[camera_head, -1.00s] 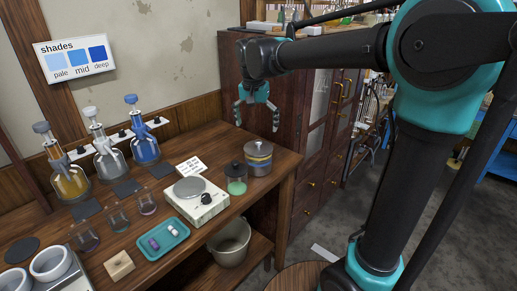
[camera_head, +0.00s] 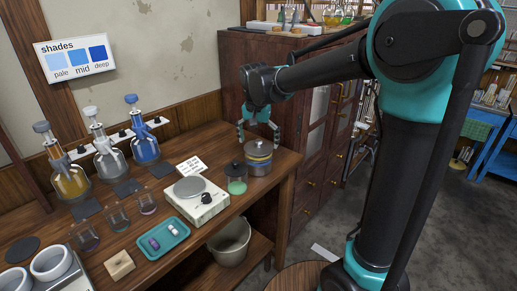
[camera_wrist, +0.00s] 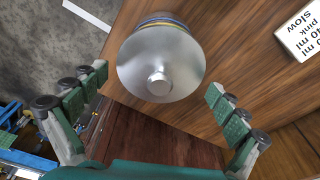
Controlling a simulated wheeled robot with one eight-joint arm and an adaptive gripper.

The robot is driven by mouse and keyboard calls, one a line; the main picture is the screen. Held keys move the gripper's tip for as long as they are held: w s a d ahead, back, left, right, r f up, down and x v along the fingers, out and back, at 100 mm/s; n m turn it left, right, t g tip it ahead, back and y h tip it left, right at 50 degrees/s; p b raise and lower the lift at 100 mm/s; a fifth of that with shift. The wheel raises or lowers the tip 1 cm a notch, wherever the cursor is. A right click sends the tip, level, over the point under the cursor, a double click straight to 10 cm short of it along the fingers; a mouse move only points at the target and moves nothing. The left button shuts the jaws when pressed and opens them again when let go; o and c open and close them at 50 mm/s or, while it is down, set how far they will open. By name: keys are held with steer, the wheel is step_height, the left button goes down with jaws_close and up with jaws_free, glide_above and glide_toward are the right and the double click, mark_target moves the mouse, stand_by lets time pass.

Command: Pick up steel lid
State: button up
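The steel lid (camera_wrist: 160,62) sits on a jar with coloured bands, with a small round knob at its centre. In the head view the lid (camera_head: 259,147) tops the banded jar (camera_head: 258,166) at the right end of the wooden bench. My gripper (camera_head: 259,140) is open, just above and around the level of the lid. In the wrist view my open gripper (camera_wrist: 150,125) has its two fingers wide apart on either side, with the lid and knob between and beyond them. Nothing is held. No contact with the lid is visible.
A smaller jar with green contents and a dark lid (camera_head: 236,178) stands just left of the banded jar. A scale (camera_head: 195,200) and a teal tray (camera_head: 165,238) lie further left. A dark wooden cabinet (camera_head: 308,190) rises behind. A printed card (camera_wrist: 302,30) lies on the bench.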

steer(key=shift+s, duration=0.1)
steer(key=c, duration=1.2)
steer(key=shift+r, duration=0.1)
